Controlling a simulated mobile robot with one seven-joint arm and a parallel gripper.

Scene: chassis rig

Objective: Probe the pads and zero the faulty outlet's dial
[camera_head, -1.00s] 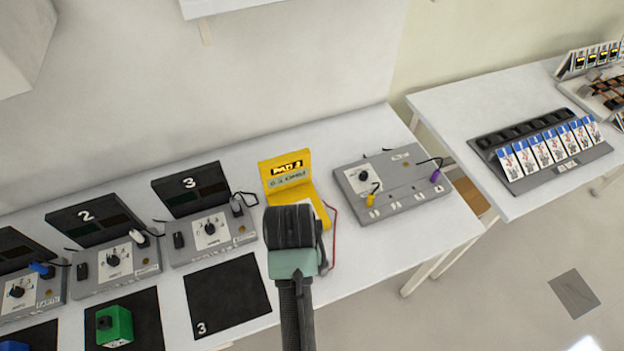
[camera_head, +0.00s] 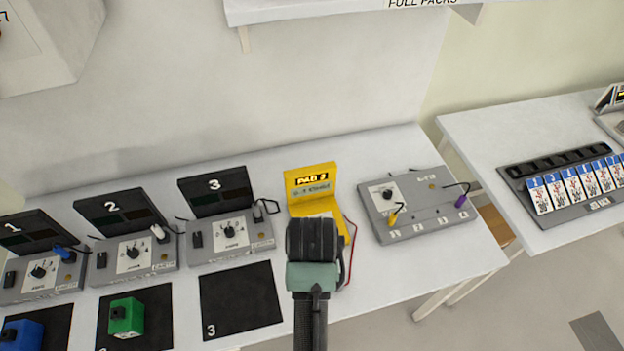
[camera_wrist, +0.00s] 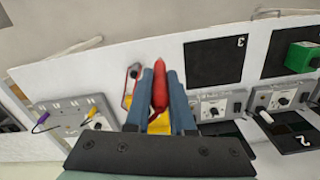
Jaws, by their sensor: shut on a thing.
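My gripper (camera_wrist: 160,85) is shut on a red probe (camera_wrist: 159,92), which stands between the fingers in the wrist view. In the head view the dark wrist hides the fingers and probe. The yellow meter (camera_head: 311,179) stands open just behind my wrist, with a lit "PAD" display whose number I cannot read surely. A red lead runs down its right side. Right of it is a grey box (camera_head: 447,224) with a dial (camera_head: 387,192), numbered pads along its front, and yellow (camera_head: 393,218) and purple (camera_head: 461,201) plugs. Stations 1 (camera_head: 40,267), 2 (camera_head: 131,252) and 3 (camera_head: 229,233) each have a dial.
Black mats lie before the stations; mat 3 (camera_head: 240,299) is empty. A green block (camera_head: 126,316) and a blue block (camera_head: 22,335) sit on the others. A second table at right holds a card rack (camera_head: 571,189). A shelf (camera_head: 320,12) hangs above.

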